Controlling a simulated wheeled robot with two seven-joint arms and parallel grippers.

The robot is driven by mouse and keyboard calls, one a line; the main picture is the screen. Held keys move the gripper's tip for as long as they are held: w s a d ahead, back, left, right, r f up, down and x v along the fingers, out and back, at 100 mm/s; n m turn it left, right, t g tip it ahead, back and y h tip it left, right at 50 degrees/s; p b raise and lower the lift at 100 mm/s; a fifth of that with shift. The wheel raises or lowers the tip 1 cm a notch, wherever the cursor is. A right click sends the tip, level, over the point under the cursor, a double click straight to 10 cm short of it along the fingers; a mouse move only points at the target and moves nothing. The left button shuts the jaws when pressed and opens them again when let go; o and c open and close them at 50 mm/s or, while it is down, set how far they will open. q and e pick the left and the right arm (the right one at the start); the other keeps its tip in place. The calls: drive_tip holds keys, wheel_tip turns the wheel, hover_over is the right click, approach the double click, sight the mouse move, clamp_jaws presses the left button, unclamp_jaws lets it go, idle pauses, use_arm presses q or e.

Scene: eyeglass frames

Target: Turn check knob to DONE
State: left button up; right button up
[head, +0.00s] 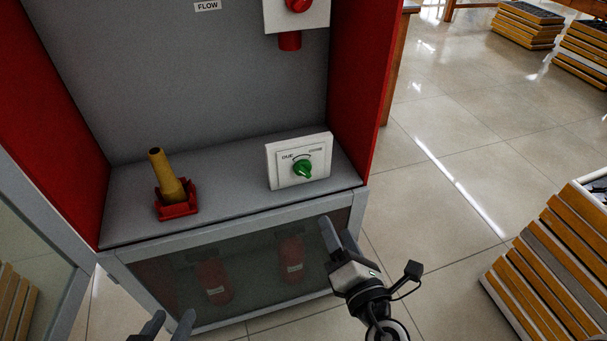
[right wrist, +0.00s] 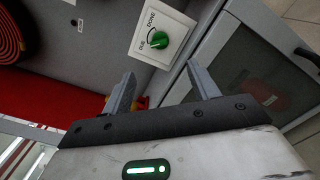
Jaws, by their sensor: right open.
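The green check knob (head: 302,168) sits on a white panel (head: 285,182) standing on the cabinet's grey shelf. The panel has DUE printed at left and DONE at right; I cannot tell exactly where the knob points. My right gripper (head: 338,232) is open and empty, in front of the cabinet, below and right of the panel. In the right wrist view the knob (right wrist: 159,40) lies beyond the open fingers (right wrist: 160,75), apart from them. My left gripper (head: 172,322) shows only its fingertips at the bottom edge, spread apart with nothing visible between them.
A brass nozzle (head: 165,175) stands in a red holder (head: 178,211) left on the shelf. A red valve (head: 290,40) hangs above the panel. The red side wall (head: 352,90) is close right of the panel. Red extinguishers show behind the lower glass (head: 250,265).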

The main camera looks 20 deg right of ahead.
sight(307, 173)
drive_tip(key=shift+n, duration=0.3)
drive_tip(key=w, duration=1)
drive_tip(key=w+a+p, duration=0.1)
drive_tip(key=w, duration=0.4)
drive_tip(key=shift+w, duration=0.4)
drive_tip(key=shift+c, duration=0.3)
drive_tip(key=c, duration=0.9)
